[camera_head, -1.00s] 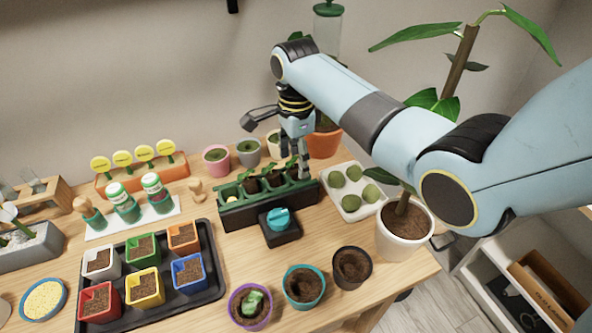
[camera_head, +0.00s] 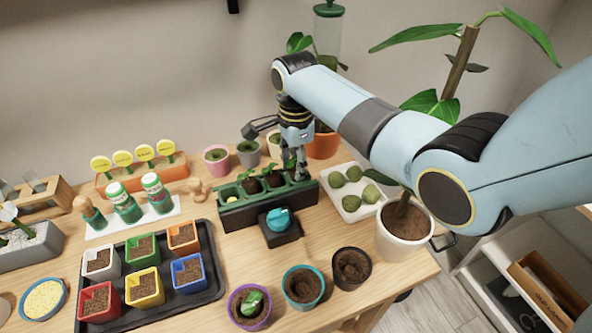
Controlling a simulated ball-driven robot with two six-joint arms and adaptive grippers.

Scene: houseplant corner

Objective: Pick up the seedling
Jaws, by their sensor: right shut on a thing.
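The dark green seedling tray (camera_head: 240,218) stands in the middle of the table. Seedlings with dark soil plugs sit in its cells, such as the seedling (camera_head: 250,184) left of centre and the one (camera_head: 272,178) beside it. My right gripper (camera_head: 297,172) points down at the tray's right end. It is shut on the seedling there, which its fingers mostly hide. That seedling appears to be still at its cell. My left gripper is not in view.
A black and teal device (camera_head: 280,226) stands in front of the seedling tray. A white tray of green pellets (camera_head: 352,202) and a white potted plant (camera_head: 391,249) are to the right. A black tray (camera_head: 213,292) holds coloured pots at front left.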

